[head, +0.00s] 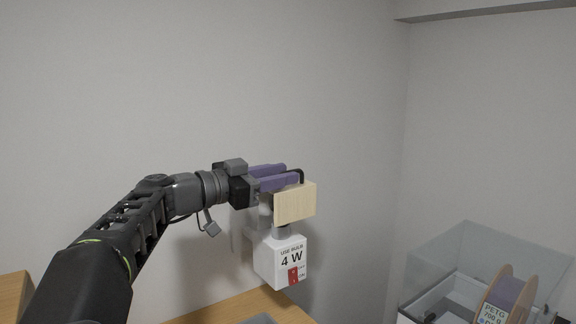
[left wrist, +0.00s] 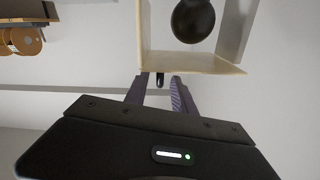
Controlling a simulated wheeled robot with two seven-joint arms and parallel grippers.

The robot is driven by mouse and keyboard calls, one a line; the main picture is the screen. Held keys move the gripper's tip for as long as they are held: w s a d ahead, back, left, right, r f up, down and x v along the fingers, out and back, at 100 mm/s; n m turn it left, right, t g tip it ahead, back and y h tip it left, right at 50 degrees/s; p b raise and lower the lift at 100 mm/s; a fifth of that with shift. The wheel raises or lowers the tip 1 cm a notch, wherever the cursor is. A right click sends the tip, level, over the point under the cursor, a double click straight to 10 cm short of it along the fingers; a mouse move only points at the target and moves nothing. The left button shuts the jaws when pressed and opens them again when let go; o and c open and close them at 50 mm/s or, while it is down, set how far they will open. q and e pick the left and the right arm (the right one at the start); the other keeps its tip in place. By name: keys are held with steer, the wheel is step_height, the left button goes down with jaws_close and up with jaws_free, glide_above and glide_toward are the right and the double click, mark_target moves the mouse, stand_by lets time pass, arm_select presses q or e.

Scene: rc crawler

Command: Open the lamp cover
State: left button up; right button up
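The lamp has a pale wooden cover (head: 296,203) above a white base (head: 280,260) marked "USE BULB 4 W". A small black handle (head: 300,174) is on the cover. My left gripper (head: 291,176) has purple fingers and reaches the handle from the left. In the left wrist view the fingertips (left wrist: 160,78) are apart, with the black handle (left wrist: 159,80) between them and a gap on each side. That view also shows the cover's wooden edge (left wrist: 195,62) and a dark round thing (left wrist: 193,18) beyond it. My right gripper is not in view.
A red switch (head: 293,275) is on the base. The lamp is close to the grey wall, above a wooden surface (head: 245,308). At the lower right is a clear-walled case (head: 440,262) with a spool (head: 508,295) by it. The air right of the lamp is free.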

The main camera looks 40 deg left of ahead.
arm_select(q)
steer(key=shift+p+x, duration=0.3)
steer(key=shift+x, duration=0.75)
steer(key=shift+c, duration=0.3)
jaws_close()
stand_by(0.3)
